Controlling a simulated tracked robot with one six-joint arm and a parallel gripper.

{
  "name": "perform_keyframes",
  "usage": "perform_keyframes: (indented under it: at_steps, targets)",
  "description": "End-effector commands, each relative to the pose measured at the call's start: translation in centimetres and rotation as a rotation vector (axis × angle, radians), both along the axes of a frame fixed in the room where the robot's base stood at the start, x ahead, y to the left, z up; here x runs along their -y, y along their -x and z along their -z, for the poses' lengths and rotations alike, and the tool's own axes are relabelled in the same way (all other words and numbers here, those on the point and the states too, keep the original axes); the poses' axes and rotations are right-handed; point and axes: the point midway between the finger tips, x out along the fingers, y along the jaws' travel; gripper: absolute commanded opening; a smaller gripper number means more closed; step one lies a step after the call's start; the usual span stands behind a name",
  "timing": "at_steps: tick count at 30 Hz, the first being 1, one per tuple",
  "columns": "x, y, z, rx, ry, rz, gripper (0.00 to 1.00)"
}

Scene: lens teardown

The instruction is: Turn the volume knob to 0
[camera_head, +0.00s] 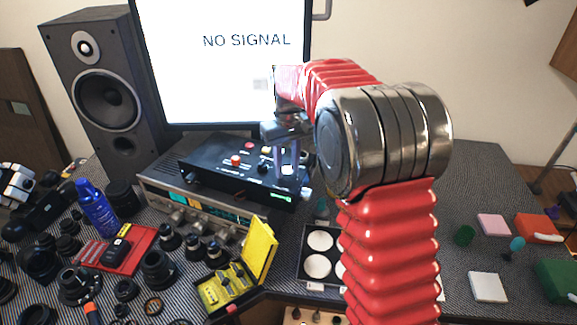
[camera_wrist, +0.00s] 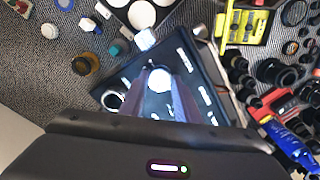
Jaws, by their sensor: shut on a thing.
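A black control box (camera_head: 212,172) lies on top of a silver receiver, below the monitor. My gripper (camera_head: 289,178) reaches down onto the right part of this box. In the wrist view my gripper (camera_wrist: 161,76) has its two fingers on either side of a round pale knob (camera_wrist: 160,85) on the box's top, shut on it. I cannot read its label or its pointer, so its setting is not clear. In the head view the fingers hide this knob. A red knob (camera_head: 236,160) stands to the left on the same box. A green light (camera_head: 281,197) shows on the box's front.
The monitor (camera_head: 220,60) reads "NO SIGNAL". A speaker (camera_head: 106,90) stands left of it. The receiver (camera_head: 190,205) supports the box. A yellow open case (camera_head: 262,245), a blue bottle (camera_head: 95,208), a red tray (camera_head: 135,250) and several lens parts crowd the front left.

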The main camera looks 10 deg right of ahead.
Motion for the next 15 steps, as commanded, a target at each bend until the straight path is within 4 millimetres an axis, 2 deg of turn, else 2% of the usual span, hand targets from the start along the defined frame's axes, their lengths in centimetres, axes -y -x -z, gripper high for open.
perform_keyframes:
  at_steps: [15]
  targets:
    - [-0.03, 0.30, 0.12, -0.009, -0.002, -0.489, 0.07]
